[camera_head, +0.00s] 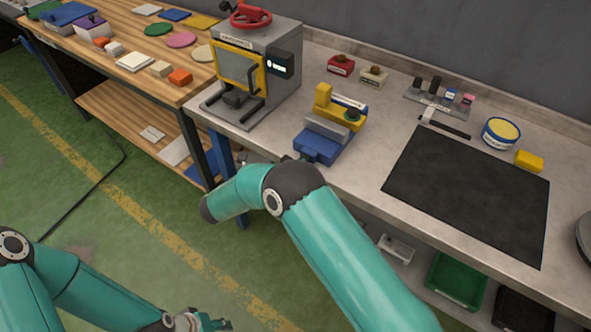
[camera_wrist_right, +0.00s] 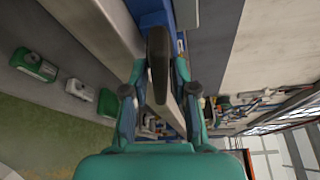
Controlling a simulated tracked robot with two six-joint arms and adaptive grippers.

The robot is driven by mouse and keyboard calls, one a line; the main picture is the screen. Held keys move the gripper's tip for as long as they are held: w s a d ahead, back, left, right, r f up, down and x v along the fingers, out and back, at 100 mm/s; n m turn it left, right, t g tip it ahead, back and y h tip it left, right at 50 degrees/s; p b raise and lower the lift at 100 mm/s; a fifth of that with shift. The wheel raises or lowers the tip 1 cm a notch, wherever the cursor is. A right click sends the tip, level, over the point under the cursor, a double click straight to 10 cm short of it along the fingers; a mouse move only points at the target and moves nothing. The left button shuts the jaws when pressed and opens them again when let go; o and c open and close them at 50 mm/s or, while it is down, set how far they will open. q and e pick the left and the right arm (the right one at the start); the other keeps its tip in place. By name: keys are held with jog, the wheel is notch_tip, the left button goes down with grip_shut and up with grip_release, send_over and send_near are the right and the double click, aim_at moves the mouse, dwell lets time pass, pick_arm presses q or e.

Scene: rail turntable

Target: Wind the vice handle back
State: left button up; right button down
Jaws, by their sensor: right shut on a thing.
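The vice (camera_head: 322,147) has a blue base, a grey jaw and a yellow upper part. It stands at the front edge of the grey bench, in the middle of the head view. Its handle is not clear there, with my right arm in front. In the right wrist view my right gripper (camera_wrist_right: 160,98) is shut on a dark bar, the vice handle (camera_wrist_right: 158,62), which runs up between the fingers. A blue part (camera_wrist_right: 185,14) shows beyond it. My left gripper (camera_head: 205,322) is low at the bottom edge of the head view, away from the bench and partly cut off.
A grey machine with a yellow-framed window (camera_head: 240,66) stands left of the vice. A black mat (camera_head: 470,190) lies to the right, with a yellow-topped tin (camera_head: 500,133) behind it. A green bin (camera_head: 457,280) sits below the bench. The floor at left is mostly clear.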

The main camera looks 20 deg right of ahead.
jog(key=shift+s+f+n+h, duration=0.1)
jog(key=shift+f+n+h, duration=0.2)
jog(key=shift+n, duration=0.5)
jog(key=c, duration=1.2)
grip_release()
jog(key=shift+d, duration=0.1)
jog(key=shift+o, duration=0.2)
jog(key=shift+r, duration=0.2)
